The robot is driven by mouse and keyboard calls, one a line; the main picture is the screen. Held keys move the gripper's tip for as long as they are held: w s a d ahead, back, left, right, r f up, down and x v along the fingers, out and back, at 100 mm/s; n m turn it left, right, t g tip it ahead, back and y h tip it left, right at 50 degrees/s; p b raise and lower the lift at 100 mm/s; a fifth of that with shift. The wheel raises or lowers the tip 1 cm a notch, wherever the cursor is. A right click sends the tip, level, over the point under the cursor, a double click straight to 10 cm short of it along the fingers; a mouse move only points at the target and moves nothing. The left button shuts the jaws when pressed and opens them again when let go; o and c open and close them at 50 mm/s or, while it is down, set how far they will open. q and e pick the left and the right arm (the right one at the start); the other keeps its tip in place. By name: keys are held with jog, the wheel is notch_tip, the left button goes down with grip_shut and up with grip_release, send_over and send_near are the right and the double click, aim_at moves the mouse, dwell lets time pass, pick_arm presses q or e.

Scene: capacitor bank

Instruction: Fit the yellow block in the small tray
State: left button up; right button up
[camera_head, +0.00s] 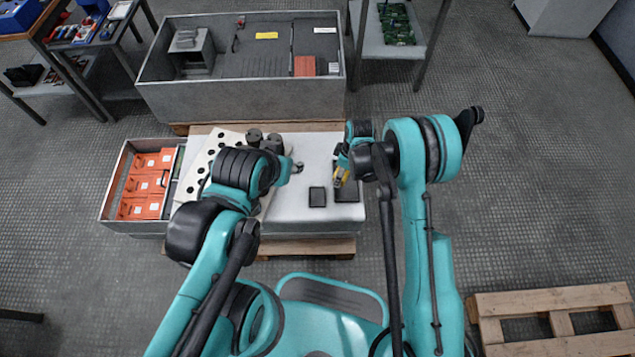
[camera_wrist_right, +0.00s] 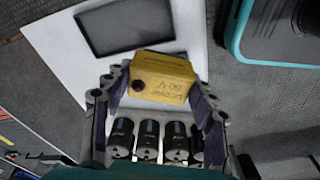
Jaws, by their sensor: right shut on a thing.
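The yellow block (camera_wrist_right: 165,78) is held between the fingers of my right gripper (camera_wrist_right: 158,88) in the right wrist view. It has a dark round spot on one side and dark writing. In the head view my right gripper (camera_head: 341,172) is over the right end of the white work surface. Two black trays lie there: a smaller one (camera_head: 317,197) and a larger one (camera_head: 347,194), partly covered by the right gripper. One black tray (camera_wrist_right: 122,27) shows beyond the block in the wrist view; I cannot tell which. My left gripper (camera_head: 297,167) hangs over the surface; its fingers are unclear.
A pale board with dark holes (camera_head: 197,170) and dark cylinders (camera_head: 254,136) lie left on the surface. A box of orange parts (camera_head: 107,202) stands left of it. A large grey bin (camera_head: 250,100) stands behind.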

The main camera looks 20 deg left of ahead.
jog(key=s+a+f+n, duration=0.2)
jog(key=a+f+n, duration=0.3)
jog(key=a+f, duration=0.15)
jog(key=b, duration=0.2)
send_over(316, 197)
jog(key=shift+g, duration=0.3)
jog(key=shift+d+f, duration=0.15)
jog(key=shift+f, duration=1.25)
jog(key=shift+d+f, duration=0.1)
jog(key=shift+f, duration=1.5)
jog(key=shift+f, duration=0.7)
jog(key=o, duration=1.5)
jog(key=shift+c, duration=0.2)
jog(key=shift+r, duration=0.1)
